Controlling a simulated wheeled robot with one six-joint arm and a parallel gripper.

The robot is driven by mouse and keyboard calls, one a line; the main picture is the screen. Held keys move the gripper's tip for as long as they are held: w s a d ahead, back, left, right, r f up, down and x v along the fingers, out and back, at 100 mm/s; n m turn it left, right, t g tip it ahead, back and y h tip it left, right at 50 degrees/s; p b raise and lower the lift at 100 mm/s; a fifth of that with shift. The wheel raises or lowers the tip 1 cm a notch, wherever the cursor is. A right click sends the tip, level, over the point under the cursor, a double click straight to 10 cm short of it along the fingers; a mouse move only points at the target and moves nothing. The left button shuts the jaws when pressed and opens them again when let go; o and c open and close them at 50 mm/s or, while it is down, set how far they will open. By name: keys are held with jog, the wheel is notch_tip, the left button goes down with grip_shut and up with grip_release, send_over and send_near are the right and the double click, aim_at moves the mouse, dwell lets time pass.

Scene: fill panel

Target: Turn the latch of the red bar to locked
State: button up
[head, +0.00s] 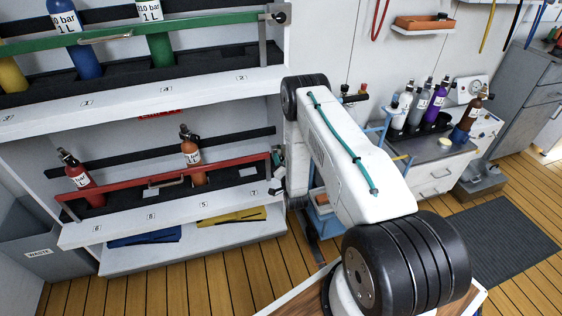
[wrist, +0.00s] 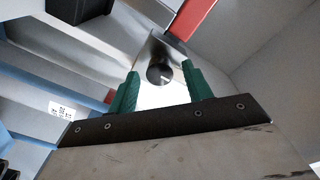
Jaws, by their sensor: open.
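The red bar (head: 165,183) runs across the front of the lower shelf, and its end also shows at the top of the wrist view (wrist: 193,17). In the wrist view a metal end plate (wrist: 168,47) carries a round dark latch knob (wrist: 158,75). My gripper (wrist: 160,69) has green fingers, spread apart with the knob appearing in the gap between them. I see no clear contact, and depth is hard to judge. Whether the latch is turned cannot be told. In the head view my arm largely hides the gripper at the bar's right end.
Behind the red bar stand a red cylinder (head: 79,182) and an orange one (head: 193,158). A green bar (head: 130,38) crosses the upper shelf above. A workbench (head: 440,165) with several cylinders stands to the right. Wooden floor (head: 230,280) is open in front of the shelf.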

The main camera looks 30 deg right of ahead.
jog(key=shift+w+d, duration=0.2)
jog(key=shift+w, duration=0.35)
jog(key=shift+c, duration=0.3)
jog(key=c, duration=0.9)
